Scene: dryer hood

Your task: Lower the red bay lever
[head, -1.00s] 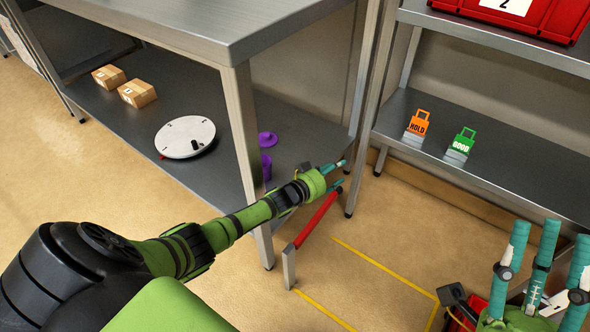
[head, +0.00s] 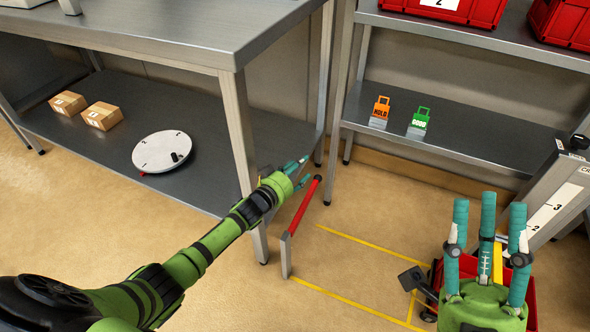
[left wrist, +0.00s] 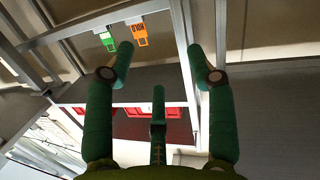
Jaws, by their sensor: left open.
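The red bay lever (head: 304,208) is a red bar on a grey upright post (head: 285,256), beside the front leg of the left bench. The bar slopes up and away from the post. My left gripper (head: 302,172) is open, close to the lever's far upper end; I cannot tell whether it touches. In the left wrist view my left gripper's fingers (left wrist: 160,70) are spread with nothing between them, and the lever is not visible. My right gripper (head: 489,215) points up at the lower right, its fingers apart and empty.
Yellow floor lines (head: 350,297) mark a bay right of the lever. A red cart (head: 466,275) stands behind my right gripper. The left bench (head: 90,150) holds a white disc (head: 160,150) and cartons. Orange (head: 380,110) and green (head: 419,121) tags stand on the right shelf.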

